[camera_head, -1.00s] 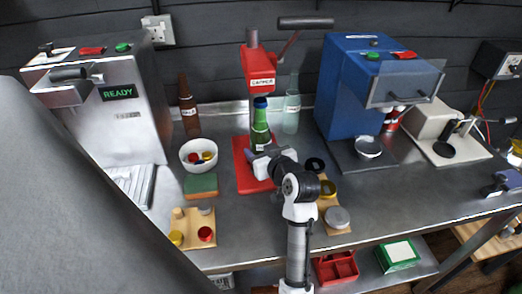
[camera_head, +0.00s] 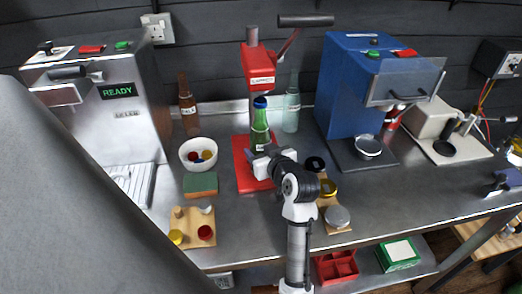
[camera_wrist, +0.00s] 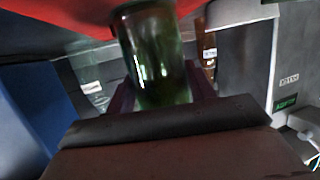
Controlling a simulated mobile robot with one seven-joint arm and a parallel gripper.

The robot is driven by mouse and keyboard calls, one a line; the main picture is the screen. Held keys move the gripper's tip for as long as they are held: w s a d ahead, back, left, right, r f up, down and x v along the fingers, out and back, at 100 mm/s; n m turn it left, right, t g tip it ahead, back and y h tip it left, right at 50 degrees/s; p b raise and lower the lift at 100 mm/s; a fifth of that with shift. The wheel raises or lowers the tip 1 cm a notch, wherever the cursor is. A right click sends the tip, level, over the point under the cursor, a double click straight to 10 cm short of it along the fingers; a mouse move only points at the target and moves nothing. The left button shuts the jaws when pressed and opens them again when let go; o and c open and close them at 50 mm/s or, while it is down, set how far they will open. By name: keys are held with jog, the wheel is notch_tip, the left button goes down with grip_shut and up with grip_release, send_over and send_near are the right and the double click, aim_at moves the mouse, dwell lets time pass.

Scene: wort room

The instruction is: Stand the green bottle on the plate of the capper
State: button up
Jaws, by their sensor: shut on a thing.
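The green bottle (camera_head: 260,128) stands upright, with a blue cap on its top, in front of the red capper (camera_head: 257,68). My gripper (camera_head: 262,158) is shut on the lower part of the bottle. The bottle is over the capper's red plate (camera_head: 243,172), below the capper head. My gripper hides the bottle's base, so I cannot tell whether it touches the plate. In the wrist view the green bottle (camera_wrist: 155,60) sits between the dark fingers, and the red capper head (camera_wrist: 60,18) shows above.
A brown bottle (camera_head: 188,108) and a clear bottle (camera_head: 291,112) stand behind, on either side. A white bowl (camera_head: 187,160) with caps is to the left. A blue machine (camera_head: 345,95) stands right. Wooden boards with lids lie near the front edge.

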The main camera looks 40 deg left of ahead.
jog(key=o, duration=1)
jog(key=shift+o, duration=0.2)
jog(key=shift+f, duration=0.1)
jog(key=b+v, duration=0.3)
jog(key=v, duration=1.1)
jog(key=shift+b, duration=0.4)
